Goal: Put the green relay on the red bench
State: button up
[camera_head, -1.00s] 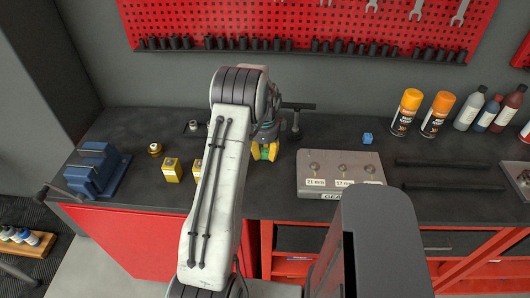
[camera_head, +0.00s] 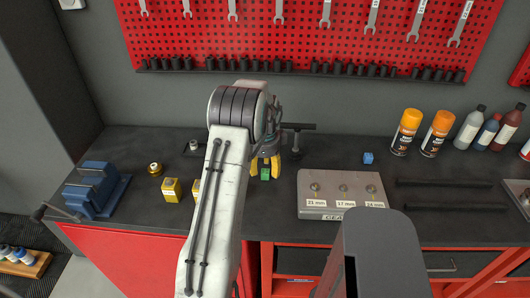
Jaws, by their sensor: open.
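The green relay (camera_head: 265,174) is a small green block at the dark top of the red bench (camera_head: 150,247). It appears to rest on that top, left of the grey socket block. My gripper (camera_head: 265,166) has yellow fingers, one on each side of the relay and spread apart. My gripper is open, and the relay shows between and just in front of the fingertips. Whether a finger still touches it, I cannot tell. My arm hides part of the bench top to the left.
A blue vise (camera_head: 95,188), a brass part (camera_head: 155,169) and a yellow block (camera_head: 171,189) stand left of my arm. Spray cans (camera_head: 407,132) and bottles stand at the back right.

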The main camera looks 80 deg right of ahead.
aim_at(265, 173)
notch_tip(265, 173, up, 7)
jog(key=shift+a+r+b, duration=0.1)
jog(key=shift+r+b, duration=0.05)
jog(key=shift+b, duration=0.35)
jog(key=w+a+r+n+b, duration=0.1)
jog(key=w+a+r+n, duration=0.25)
jog(key=w, duration=0.35)
jog(key=w+a+r+n+b, duration=0.1)
jog(key=w+a+r+n, duration=0.25)
jog(key=w, duration=0.35)
jog(key=w+a+r+n+t+h, duration=0.1)
jog(key=w+a+r+n, duration=0.3)
jog(key=w+a+n, duration=0.6)
jog(key=w+a+r+n+t, duration=0.2)
jog(key=a+n, duration=0.6)
jog(key=a, duration=1.4)
jog(key=s+a+f+n, duration=0.2)
jog(key=s+a+n, duration=0.1)
jog(key=a+n, duration=0.2)
jog(key=s+a+f+n+t+y, duration=0.1)
jog(key=s+a+f+n, duration=0.1)
jog(key=a+n, duration=0.3)
jog(key=shift+s+a+f+n, duration=0.15)
jog(key=shift+s+a+n, duration=0.25)
jog(key=shift+a, duration=0.45)
